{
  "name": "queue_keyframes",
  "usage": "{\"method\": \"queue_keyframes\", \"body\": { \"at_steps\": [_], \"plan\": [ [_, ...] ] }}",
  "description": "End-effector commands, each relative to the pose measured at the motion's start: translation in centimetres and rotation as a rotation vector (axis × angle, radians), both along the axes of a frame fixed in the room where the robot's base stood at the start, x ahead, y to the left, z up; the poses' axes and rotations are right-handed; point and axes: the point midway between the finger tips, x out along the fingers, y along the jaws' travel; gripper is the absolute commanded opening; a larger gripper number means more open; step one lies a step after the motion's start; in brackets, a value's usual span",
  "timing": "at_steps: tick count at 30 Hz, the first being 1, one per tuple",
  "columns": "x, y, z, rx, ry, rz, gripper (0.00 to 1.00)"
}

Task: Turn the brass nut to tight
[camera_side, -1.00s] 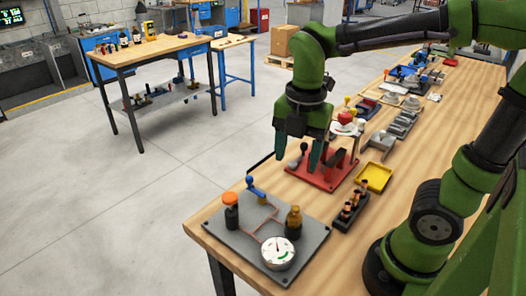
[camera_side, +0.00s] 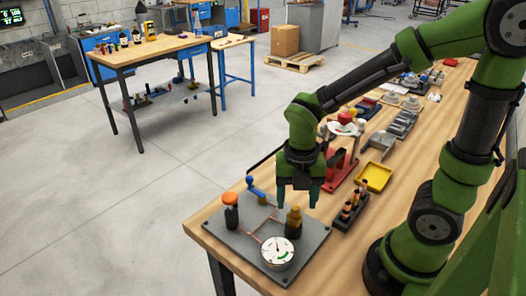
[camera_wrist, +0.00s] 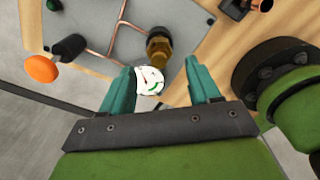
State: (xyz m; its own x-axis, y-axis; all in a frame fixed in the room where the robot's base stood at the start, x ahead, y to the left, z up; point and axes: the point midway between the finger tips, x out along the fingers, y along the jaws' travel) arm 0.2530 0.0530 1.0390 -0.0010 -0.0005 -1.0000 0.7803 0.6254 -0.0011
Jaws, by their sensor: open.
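The brass nut (camera_side: 293,213) sits on a dark fitting at the right part of a grey plate (camera_side: 225,237). Thin copper tube (camera_side: 250,232) runs across the plate. A round white gauge (camera_side: 278,251) with a green mark stands at the plate's near corner. My gripper (camera_side: 297,203) points down, open and empty, just above the nut in the side view. In the wrist view the nut (camera_wrist: 159,46) shows beyond the two teal fingers (camera_wrist: 160,75), and the gauge (camera_wrist: 149,80) shows partly between them. I cannot tell whether a finger touches the nut.
An orange knob (camera_side: 230,198) on a dark post and a blue handle (camera_side: 256,188) stand on the plate's left and far sides.

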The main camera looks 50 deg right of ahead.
Motion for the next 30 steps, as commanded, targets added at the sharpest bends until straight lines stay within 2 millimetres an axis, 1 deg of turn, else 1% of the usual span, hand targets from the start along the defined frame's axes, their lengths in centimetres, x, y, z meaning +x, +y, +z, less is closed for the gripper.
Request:
{"method": "queue_keyframes", "body": {
  "at_steps": [1,3,6,9,13,20,23,30],
  "plan": [
    [-0.1,0.0,-1.1,-0.001,0.007,0.001,0.61],
    [-0.1,0.0,-2.2,0.001,0.006,0.000,0.61],
    [-0.1,0.0,-3.5,0.000,0.005,0.000,0.61],
    [0.0,0.0,-4.3,0.000,0.001,-0.001,0.61],
    [0.0,0.0,-4.8,0.001,-0.001,-0.001,0.61],
    [0.0,0.0,-4.8,0.001,-0.002,-0.001,0.61],
    [0.0,0.0,-4.8,0.001,-0.001,-0.001,0.48],
    [0.0,0.0,-4.8,0.001,-0.001,-0.001,0.11]
  ]
}}
